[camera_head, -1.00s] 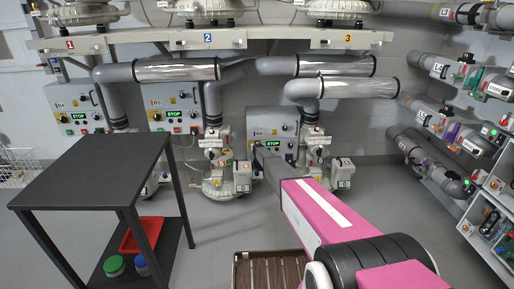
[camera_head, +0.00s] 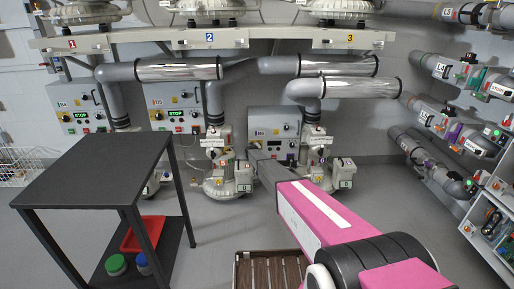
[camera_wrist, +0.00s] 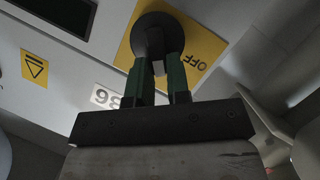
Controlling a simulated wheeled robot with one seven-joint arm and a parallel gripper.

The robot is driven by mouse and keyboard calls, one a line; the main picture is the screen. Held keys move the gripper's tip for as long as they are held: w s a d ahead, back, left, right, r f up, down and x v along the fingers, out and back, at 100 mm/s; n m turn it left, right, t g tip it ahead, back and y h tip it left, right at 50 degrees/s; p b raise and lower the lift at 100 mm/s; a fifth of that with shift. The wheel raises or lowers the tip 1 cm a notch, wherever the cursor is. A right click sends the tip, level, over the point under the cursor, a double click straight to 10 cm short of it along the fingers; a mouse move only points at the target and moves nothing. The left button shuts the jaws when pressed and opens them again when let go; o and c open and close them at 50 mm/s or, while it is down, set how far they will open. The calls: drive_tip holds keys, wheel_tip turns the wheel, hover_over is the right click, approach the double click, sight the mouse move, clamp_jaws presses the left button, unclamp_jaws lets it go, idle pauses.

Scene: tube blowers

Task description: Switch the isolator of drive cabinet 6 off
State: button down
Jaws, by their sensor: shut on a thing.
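Drive cabinet 6 (camera_head: 287,128) is the grey box at the back, right of cabinet 5, partly hidden behind my arm. Its display (camera_head: 270,143) is dark. In the wrist view the isolator (camera_wrist: 154,35) is a round black knob on a yellow plate (camera_wrist: 190,30) marked OFF. My gripper (camera_wrist: 160,68) has its two green fingers shut on the isolator's handle; the exact angle of the handle is hard to tell. A white number label, upside down and partly hidden, sits beside the fingers. The cabinet's dark display window (camera_wrist: 62,14) shows top left.
Cabinets 4 (camera_head: 77,108) and 5 (camera_head: 172,106) stand to the left with green STOP displays lit. A dark table (camera_head: 95,170) stands front left, with a red tray on its lower shelf. A brown slatted crate (camera_head: 270,270) lies in front. Pipes and valves line the right wall.

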drive_tip(key=shift+a+f+n+t+h, duration=0.2)
drive_tip(key=shift+n+h, duration=0.2)
drive_tip(key=shift+n, duration=0.35)
drive_tip(key=shift+a+f+n+t+h, duration=0.1)
drive_tip(key=shift+a+f+n+h, duration=0.1)
drive_tip(key=shift+n+h, duration=0.4)
drive_tip(key=shift+n, duration=0.25)
drive_tip(key=c, duration=1.1)
unclamp_jaws()
drive_tip(key=shift+r, duration=0.1)
drive_tip(key=r, duration=0.4)
drive_tip(key=shift+s+a+r, duration=0.3)
drive_tip(key=shift+s, duration=0.05)
drive_tip(key=s+a+r, duration=0.2)
drive_tip(key=a, duration=0.1)
drive_tip(key=s+a+r, duration=0.4)
drive_tip(key=a, duration=0.1)
drive_tip(key=shift+s+a+r, duration=0.1)
drive_tip(key=shift+s+a, duration=0.1)
drive_tip(key=shift+a, duration=0.15)
